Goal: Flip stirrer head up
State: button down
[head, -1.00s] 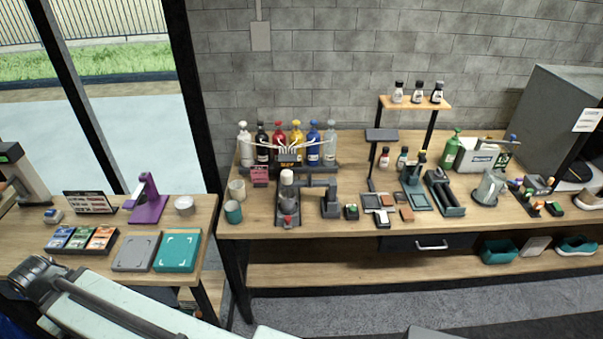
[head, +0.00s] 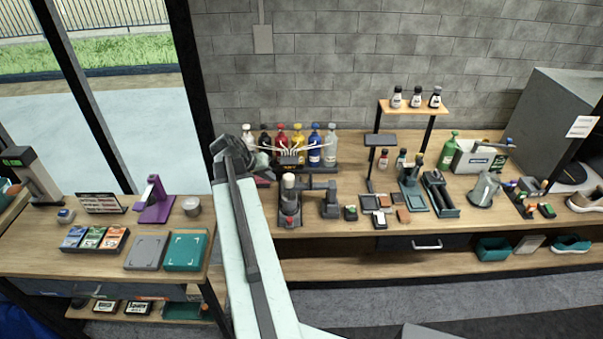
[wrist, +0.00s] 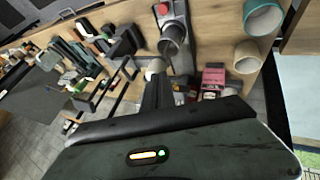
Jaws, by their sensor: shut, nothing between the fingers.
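The stirrer (head: 289,200) stands near the front left of the long workbench in the head view. It has a dark base with a red knob, a metal cup and a pale cylindrical head above the cup. In the wrist view its dark base (wrist: 184,12) and metal cup (wrist: 172,40) are at the top centre. The pale cylinder (wrist: 155,66) lies just beyond my fingertips. My gripper (wrist: 157,82) is shut and empty, pointing at the stirrer. I cannot tell whether it touches the stirrer. My arm hides the gripper in the head view.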

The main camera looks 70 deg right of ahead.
jog(key=s+d+r+m, duration=0.1)
jog(key=s+d, duration=0.3)
jog(key=s, duration=0.1)
jog(key=shift+s+r+g, duration=0.4)
jog(key=b, duration=0.8)
send_over(303, 187)
notch_tip(303, 187, down, 8)
jog(key=shift+a, duration=0.15)
jog(key=shift+r+p, duration=0.15)
jog(key=shift+p, duration=0.15)
